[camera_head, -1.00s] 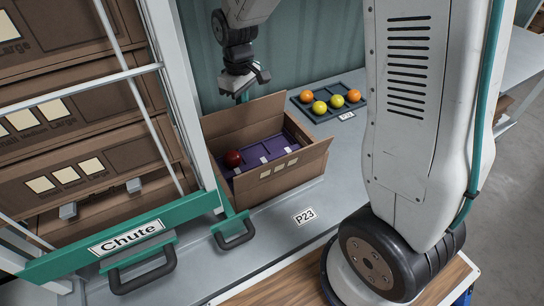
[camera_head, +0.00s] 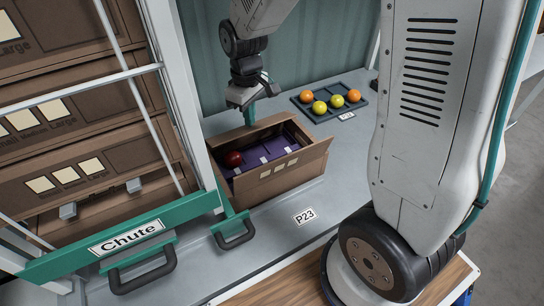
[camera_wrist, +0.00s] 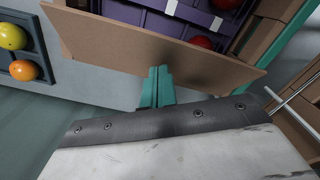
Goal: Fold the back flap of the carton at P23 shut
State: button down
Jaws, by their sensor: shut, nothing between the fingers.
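The brown carton (camera_head: 300,168) stands on the bench behind the P23 label (camera_head: 304,217). It holds a purple tray (camera_head: 268,152) with a red tomato (camera_head: 233,159) at its left. The carton's back flap (camera_head: 226,141) is raised along the rear edge and looks tipped towards the inside. In the wrist view the flap (camera_wrist: 110,40) is a broad brown panel with the purple tray beyond it. My gripper (camera_head: 250,115) is behind the flap, its teal fingers (camera_wrist: 156,76) shut and empty. The fingertips are at the flap's outer side; contact looks likely but is not certain.
A dark tray (camera_head: 318,116) with yellow and orange tomatoes lies behind and right of the carton. The green chute frame (camera_head: 120,240) with handles is close on the left. A teal wall is behind. The bench in front of the carton is clear.

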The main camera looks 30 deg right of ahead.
aim_at(253, 128)
jog(key=shift+s+f, duration=0.65)
jog(key=shift+s, duration=0.05)
jog(key=shift+s+f, duration=0.35)
jog(key=shift+f, duration=0.25)
jog(key=shift+r, duration=0.1)
jog(key=shift+r, duration=3.95)
jog(key=shift+s+f+m, duration=0.1)
jog(key=shift+s+m, duration=0.2)
jog(key=s+d+r+m, duration=0.1)
jog(key=s+r, duration=0.2)
jog(key=s, duration=0.4)
jog(key=s+d+r+m+t, duration=0.1)
jog(key=s+r+m, duration=0.1)
jog(key=s, duration=0.5)
jog(key=s+d+r+m, duration=0.1)
jog(key=s+r+m, duration=0.1)
jog(key=s+r, duration=0.3)
jog(key=s, duration=0.3)
